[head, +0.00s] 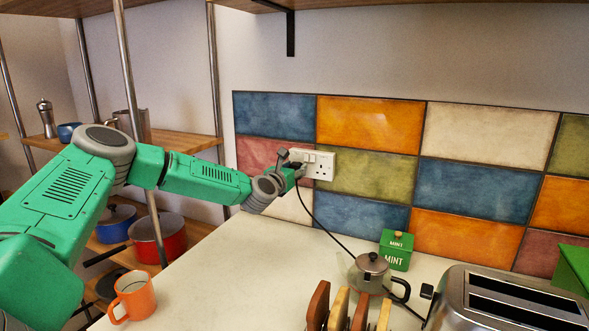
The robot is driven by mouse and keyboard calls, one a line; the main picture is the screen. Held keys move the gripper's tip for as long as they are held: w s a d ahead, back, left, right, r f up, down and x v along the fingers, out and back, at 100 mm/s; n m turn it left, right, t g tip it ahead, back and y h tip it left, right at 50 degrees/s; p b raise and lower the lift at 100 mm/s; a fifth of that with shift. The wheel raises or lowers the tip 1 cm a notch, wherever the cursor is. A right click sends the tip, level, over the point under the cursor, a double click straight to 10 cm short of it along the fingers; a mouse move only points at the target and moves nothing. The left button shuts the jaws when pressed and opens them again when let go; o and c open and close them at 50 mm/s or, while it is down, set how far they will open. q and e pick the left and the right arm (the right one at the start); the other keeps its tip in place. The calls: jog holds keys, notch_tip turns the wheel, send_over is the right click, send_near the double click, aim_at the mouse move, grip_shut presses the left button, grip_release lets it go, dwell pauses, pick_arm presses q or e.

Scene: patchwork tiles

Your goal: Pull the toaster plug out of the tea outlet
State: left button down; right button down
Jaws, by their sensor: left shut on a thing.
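The white double outlet (326,160) is on the tiled wall, with the holes of its right socket bare. My left gripper (291,166) reaches in from the left and is shut on the black toaster plug (297,165) at the outlet's left socket. The gripper hides much of the plug and that socket, so I cannot tell whether the pins are in. A black cord (325,230) runs from the plug down across the counter towards the silver toaster (505,300) at the front right. My right gripper is not in view.
A small metal teapot (372,270), a green mint tin (397,250) and a rack of toast or boards (338,309) stand near the toaster. An orange mug (134,298) is at the counter's left edge. The counter's middle (245,270) is clear. Shelves with pots stand at left.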

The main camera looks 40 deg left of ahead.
pick_arm(q)
jog(key=shift+s+d+f, duration=0.15)
jog(key=shift+s, duration=0.3)
jog(key=shift+s+d+f, duration=0.1)
jog(key=shift+s+d, duration=0.05)
jog(key=shift+s, duration=0.25)
dwell(0.3)
jog(key=shift+r, duration=0.15)
jog(key=c, duration=2)
grip_release()
jog(key=shift+c, duration=1.3)
jog(key=shift+r, duration=0.1)
jog(key=shift+v, duration=1.4)
jog(key=shift+p+v, duration=0.3)
jog(key=shift+v, duration=2.2)
